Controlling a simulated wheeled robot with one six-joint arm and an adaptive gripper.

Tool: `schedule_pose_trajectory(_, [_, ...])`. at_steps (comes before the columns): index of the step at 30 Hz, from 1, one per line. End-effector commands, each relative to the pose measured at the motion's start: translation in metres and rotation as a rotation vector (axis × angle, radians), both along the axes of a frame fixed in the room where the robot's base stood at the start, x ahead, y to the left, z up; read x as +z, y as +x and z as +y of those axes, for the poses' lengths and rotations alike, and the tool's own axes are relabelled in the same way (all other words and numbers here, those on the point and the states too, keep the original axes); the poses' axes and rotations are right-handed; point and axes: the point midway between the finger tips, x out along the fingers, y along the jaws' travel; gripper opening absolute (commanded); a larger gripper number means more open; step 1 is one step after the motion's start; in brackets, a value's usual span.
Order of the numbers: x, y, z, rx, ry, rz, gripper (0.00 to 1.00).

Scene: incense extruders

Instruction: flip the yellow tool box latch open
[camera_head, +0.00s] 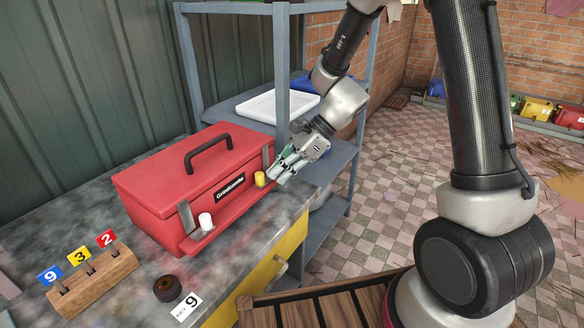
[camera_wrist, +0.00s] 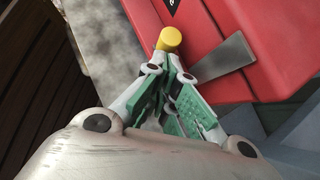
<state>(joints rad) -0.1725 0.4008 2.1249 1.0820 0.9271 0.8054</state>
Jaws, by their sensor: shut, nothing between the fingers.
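A red tool box (camera_head: 160,192) with a black handle stands on the grey workbench. On its front are two latches with round knobs. The yellow latch knob (camera_head: 260,179) is at the box's right front, beside a grey metal strap. The white latch knob (camera_head: 205,221) is at its left front. My gripper (camera_head: 275,177) is shut and empty, just right of the yellow knob. In the wrist view the yellow knob (camera_wrist: 169,39) is just beyond my fingertips (camera_wrist: 166,66), and the grey strap (camera_wrist: 224,58) lies to the right. I cannot tell whether fingertips and knob touch.
A wooden block (camera_head: 95,283) with numbered flags 9, 3 and 2 sits at the bench's front left. A dark ring (camera_head: 167,289) and a "KEY 9" card (camera_head: 186,307) lie near it. A blue-grey shelf (camera_head: 283,75) with a white tray (camera_head: 278,105) stands behind.

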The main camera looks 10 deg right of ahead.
Motion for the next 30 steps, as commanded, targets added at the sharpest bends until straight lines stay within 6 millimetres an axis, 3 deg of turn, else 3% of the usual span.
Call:
schedule_pose_trajectory(11, [0.000, 0.000, 0.002, 0.000, 0.000, 0.000, 0.00])
schedule_pose_trajectory(19, [0.000, -0.018, 0.019, 0.001, 0.000, 0.001, 0.00])
schedule_pose_trajectory(30, [0.000, -0.017, 0.016, 0.001, 0.001, 0.003, 0.00])
